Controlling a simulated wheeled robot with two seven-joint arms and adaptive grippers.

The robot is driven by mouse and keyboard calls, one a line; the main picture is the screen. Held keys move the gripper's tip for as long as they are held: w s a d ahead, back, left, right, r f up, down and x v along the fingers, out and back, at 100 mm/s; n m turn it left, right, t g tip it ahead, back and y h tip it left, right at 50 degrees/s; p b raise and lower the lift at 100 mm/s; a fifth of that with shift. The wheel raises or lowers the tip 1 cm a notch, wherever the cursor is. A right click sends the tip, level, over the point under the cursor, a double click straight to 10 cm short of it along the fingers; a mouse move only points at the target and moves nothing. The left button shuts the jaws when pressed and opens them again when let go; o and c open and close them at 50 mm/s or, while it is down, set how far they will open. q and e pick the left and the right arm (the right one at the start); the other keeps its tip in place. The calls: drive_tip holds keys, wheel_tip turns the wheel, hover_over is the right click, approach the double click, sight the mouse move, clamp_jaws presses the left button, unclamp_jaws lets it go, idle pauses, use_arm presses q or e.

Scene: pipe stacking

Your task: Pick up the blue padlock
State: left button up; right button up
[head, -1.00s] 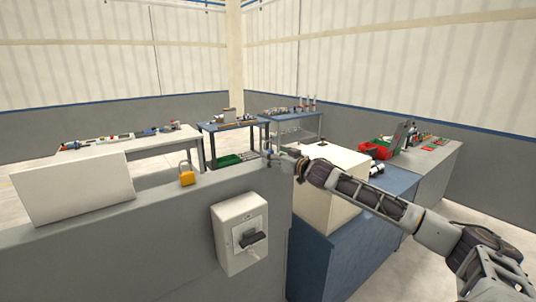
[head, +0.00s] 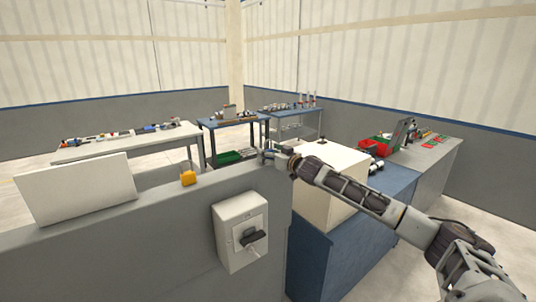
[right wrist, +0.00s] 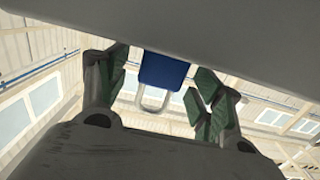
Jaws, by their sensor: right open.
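The blue padlock (right wrist: 163,72) shows in the right wrist view, with its pale shackle (right wrist: 153,102) hanging toward the palm. My right gripper (right wrist: 158,90) is open, with one green-padded finger on each side of the padlock. Gaps show between the padlock and both fingers, and a grey surface covers the top of that view. In the head view my right gripper (head: 267,154) is at the far right end of the grey wall's top. I cannot make out the blue padlock there. My left gripper is not in view.
A yellow padlock (head: 188,178) stands on the grey wall (head: 150,225), right of a white panel (head: 78,188). A switch box (head: 240,232) is on the wall's front. A white box (head: 335,185) on a blue cabinet (head: 345,250) is close beside my right forearm.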

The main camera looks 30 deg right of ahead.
drive_tip(key=c, duration=1.1)
drive_tip(key=shift+r, duration=0.15)
drive_tip(key=shift+c, duration=0.2)
wheel_tip(320, 180, up, 10)
idle(0.4)
idle(0.5)
